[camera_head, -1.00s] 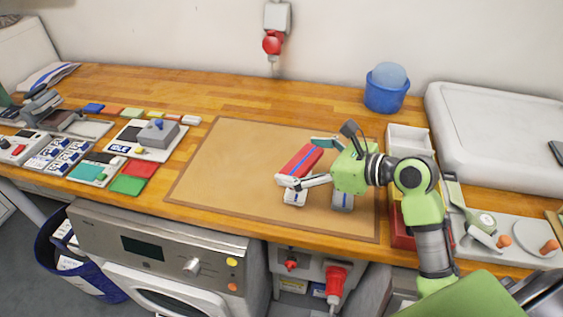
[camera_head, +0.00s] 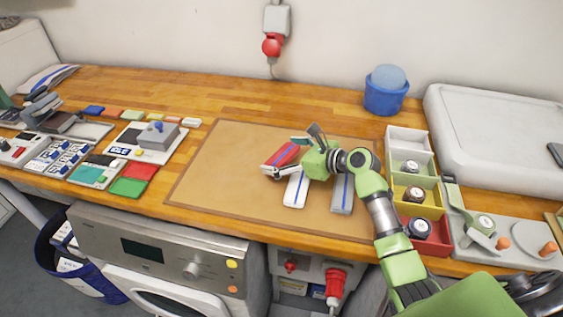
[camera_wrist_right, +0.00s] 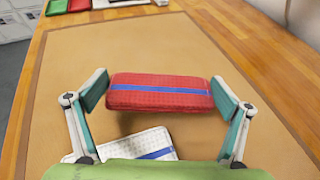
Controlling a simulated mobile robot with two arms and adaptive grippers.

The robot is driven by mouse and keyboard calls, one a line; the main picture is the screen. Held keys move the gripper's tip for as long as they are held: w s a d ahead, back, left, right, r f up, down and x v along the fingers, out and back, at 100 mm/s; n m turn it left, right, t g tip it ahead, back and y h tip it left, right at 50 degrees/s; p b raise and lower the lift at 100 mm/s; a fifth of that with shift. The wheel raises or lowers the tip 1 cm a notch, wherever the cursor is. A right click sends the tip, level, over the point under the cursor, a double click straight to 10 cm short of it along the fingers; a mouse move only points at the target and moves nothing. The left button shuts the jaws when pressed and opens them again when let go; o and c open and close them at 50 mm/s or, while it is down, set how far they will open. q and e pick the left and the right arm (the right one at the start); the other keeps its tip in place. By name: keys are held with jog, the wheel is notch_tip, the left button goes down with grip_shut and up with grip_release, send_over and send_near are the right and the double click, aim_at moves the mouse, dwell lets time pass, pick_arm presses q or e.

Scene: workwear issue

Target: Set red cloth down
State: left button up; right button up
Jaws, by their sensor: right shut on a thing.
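The red cloth, a folded block with a blue stripe, is between the fingers of my right gripper (camera_head: 286,156) over the brown mat (camera_head: 225,180). In the right wrist view the red cloth (camera_wrist_right: 160,93) spans between both fingertips, which press on its two ends. A shadow shows under it; I cannot tell whether it touches the mat. A white cloth with a blue stripe (camera_head: 296,191) lies on the mat just nearer, and its end shows in the wrist view (camera_wrist_right: 145,145). A grey cloth (camera_head: 342,195) lies to its right. My left gripper is not in view.
Colored bins (camera_head: 405,140) with round items stand right of the mat, beside a grey holder with orange-tipped tools (camera_head: 485,238). A blue tub (camera_head: 385,95) stands behind. Flat colored pieces and a label board (camera_head: 145,140) lie to the left. The mat's left part is clear.

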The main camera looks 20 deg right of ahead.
aim_at(289, 163)
jog(key=shift+f, duration=1.45)
jog(key=shift+f, duration=0.15)
jog(key=o, duration=0.8)
